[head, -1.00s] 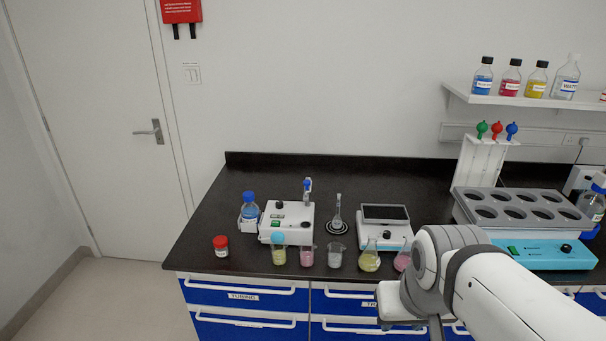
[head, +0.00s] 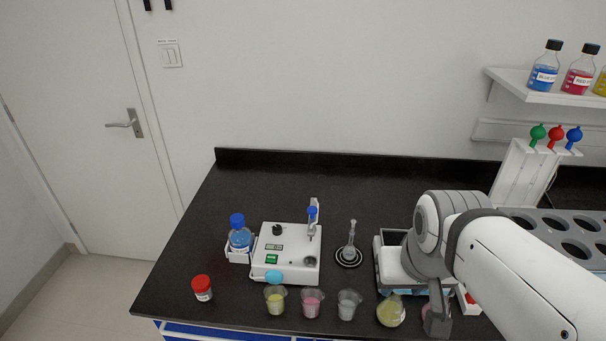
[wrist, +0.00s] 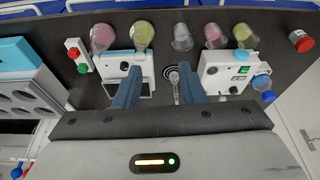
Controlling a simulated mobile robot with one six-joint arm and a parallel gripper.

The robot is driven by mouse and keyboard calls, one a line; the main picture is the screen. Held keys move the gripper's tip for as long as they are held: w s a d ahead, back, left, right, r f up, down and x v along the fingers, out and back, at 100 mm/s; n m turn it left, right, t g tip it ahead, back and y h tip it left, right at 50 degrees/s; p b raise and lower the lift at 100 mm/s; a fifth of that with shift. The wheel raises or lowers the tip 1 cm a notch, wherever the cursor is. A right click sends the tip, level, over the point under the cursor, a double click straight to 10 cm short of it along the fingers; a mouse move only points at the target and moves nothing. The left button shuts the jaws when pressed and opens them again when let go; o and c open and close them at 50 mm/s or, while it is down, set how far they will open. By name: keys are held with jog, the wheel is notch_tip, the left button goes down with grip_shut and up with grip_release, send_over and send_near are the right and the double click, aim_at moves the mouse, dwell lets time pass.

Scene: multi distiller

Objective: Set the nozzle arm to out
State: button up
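The white distiller box (head: 285,255) stands on the black bench, with a black knob, a green switch and a round opening on its top. Its nozzle arm (head: 313,218) is a small upright piece with a blue part at the box's back right. I cannot tell which setting it has. In the wrist view the box (wrist: 215,72) is right of my gripper (wrist: 162,67), whose two blue fingers are apart and empty. The nozzle arm is not clear there. In the head view my arm is right of the box, and the fingers are not clearly visible.
A flask (head: 350,240) stands on a dark round base right of the box. A blue-capped bottle (head: 239,235) stands left of it. Several beakers, including a yellow one (head: 275,300), line the front edge, with a red-capped jar (head: 202,288). The bench behind is clear.

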jog(key=shift+w+d, duration=0.15)
jog(key=shift+w, duration=0.05)
jog(key=shift+o, duration=0.3)
